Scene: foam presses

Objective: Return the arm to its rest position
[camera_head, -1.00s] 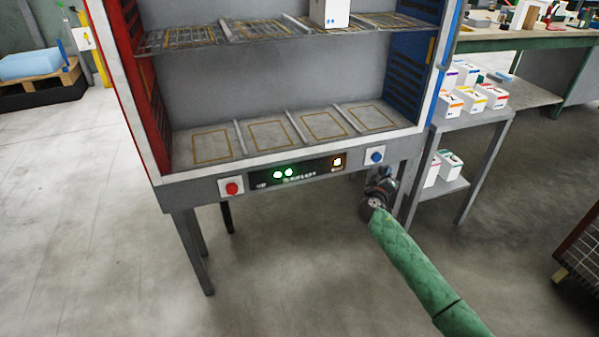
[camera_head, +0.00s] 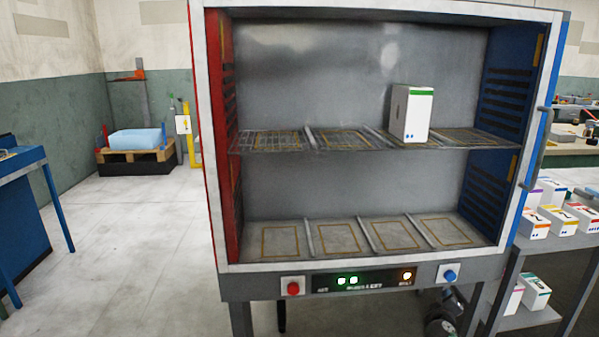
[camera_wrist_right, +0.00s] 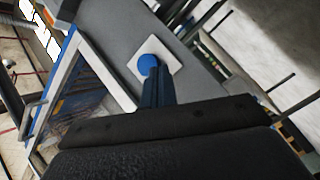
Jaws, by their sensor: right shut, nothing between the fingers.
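My right gripper (camera_head: 449,297) is at the bottom edge of the head view, under the right end of the cabinet's control panel. In the right wrist view its shut, empty fingers (camera_wrist_right: 156,86) point at the blue button (camera_wrist_right: 148,65) on its white plate. The fingertips overlap the button's lower edge there; I cannot tell whether they touch. The blue button also shows in the head view (camera_head: 450,275), uncovered, just above the gripper. Most of my right arm is out of the head view. My left gripper is not in view.
The open cabinet (camera_head: 360,15) holds a white box with a green stripe (camera_head: 411,115) on its upper shelf. The panel has a red button (camera_head: 293,289) and lit green and amber lights. A grey side table (camera_head: 560,250) with several boxes stands close right. The floor (camera_head: 130,260) at left is clear.

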